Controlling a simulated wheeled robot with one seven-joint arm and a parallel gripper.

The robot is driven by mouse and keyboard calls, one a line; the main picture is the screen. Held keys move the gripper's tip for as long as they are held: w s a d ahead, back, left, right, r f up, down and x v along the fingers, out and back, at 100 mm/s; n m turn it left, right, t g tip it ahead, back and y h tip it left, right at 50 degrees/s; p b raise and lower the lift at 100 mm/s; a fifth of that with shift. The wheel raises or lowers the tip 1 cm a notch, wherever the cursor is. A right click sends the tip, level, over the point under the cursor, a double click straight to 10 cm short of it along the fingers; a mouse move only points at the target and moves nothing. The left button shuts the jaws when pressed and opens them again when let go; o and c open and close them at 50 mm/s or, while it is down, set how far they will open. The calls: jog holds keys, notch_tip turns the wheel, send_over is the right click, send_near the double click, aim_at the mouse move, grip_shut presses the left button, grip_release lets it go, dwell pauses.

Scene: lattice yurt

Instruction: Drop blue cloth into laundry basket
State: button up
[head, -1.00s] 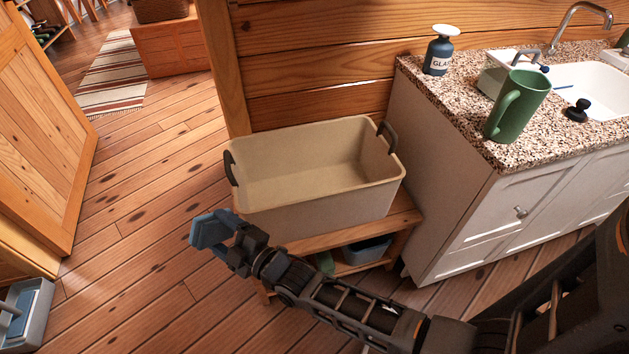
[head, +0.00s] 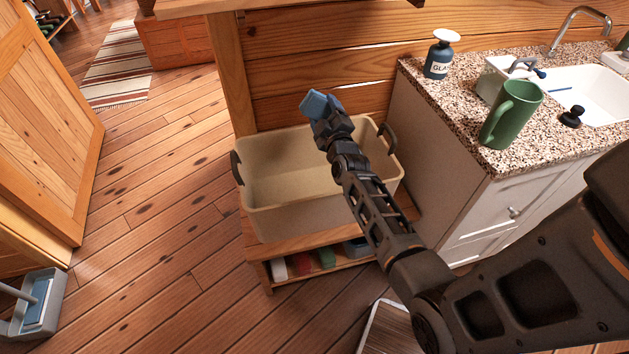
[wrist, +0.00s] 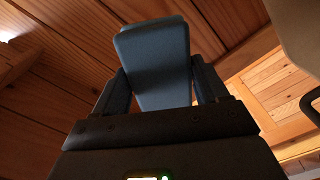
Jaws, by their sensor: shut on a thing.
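The blue cloth (head: 316,104) is a small folded block held at the tip of my gripper (head: 325,118). In the wrist view the cloth (wrist: 155,62) sits between the two fingers of my gripper (wrist: 160,90), which is shut on it. The laundry basket (head: 268,222) is a beige open tub with dark handles, standing on a low wooden bench. In the head view the cloth shows against the wall, over the basket's back rim. Its height above the basket is hard to tell. My arm crosses in front of the basket's right part and hides some of its inside.
A granite counter (head: 440,100) on a white cabinet stands right of the basket, with a green mug (head: 510,115), a soap bottle (head: 440,55) and a sink (head: 600,92). A plank wall is behind the basket. A grey caddy (head: 40,300) stands on the floor at left. The left floor is mostly clear.

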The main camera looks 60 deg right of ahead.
notch_tip(320, 180, down, 6)
jog(key=b, duration=0.6)
jog(key=shift+b, duration=0.3)
jog(key=o, duration=1)
jog(key=shift+c, duration=0.2)
jog(key=b+v, duration=0.1)
jog(key=v, duration=0.7)
